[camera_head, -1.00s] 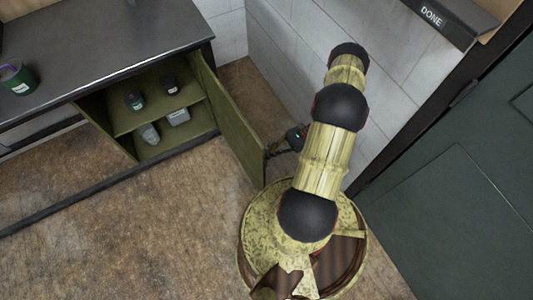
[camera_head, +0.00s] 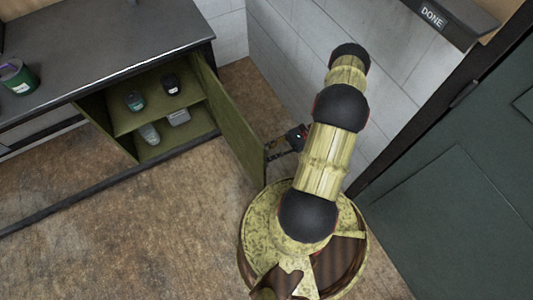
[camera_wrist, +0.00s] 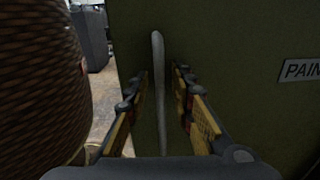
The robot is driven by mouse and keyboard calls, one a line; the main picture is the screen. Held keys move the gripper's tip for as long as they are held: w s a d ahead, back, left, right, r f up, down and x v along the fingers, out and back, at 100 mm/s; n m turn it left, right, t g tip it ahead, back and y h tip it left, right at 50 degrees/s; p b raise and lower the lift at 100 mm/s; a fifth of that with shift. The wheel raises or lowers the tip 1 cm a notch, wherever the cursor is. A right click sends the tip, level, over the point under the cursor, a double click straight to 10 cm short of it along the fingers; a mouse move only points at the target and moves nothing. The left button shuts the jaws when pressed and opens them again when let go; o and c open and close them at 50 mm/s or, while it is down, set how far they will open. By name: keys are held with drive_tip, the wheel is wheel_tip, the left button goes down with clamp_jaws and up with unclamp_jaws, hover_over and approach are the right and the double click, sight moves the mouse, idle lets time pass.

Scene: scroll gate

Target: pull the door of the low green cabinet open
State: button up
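The low green cabinet (camera_head: 95,108) stands at the left under a dark top. Its green door (camera_head: 232,125) is swung wide open, showing the shelves inside. In the wrist view the door's outer face (camera_wrist: 240,40) fills most of the picture, with a grey vertical bar handle (camera_wrist: 158,75). My gripper (camera_wrist: 160,90) is open, with one finger on each side of the handle and a gap to both. In the head view my gripper (camera_head: 274,150) is at the door's outer side, near its free edge, partly hidden by my arm.
Several small containers (camera_head: 171,85) stand on the cabinet shelves. A green can (camera_head: 18,78) is on the dark top (camera_head: 110,40). A white block wall (camera_head: 300,60) is behind my arm. A dark green door (camera_head: 450,210) is at the right. Brown floor lies clear in front.

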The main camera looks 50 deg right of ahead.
drive_tip(key=v, duration=1.2)
drive_tip(key=shift+a, duration=0.1)
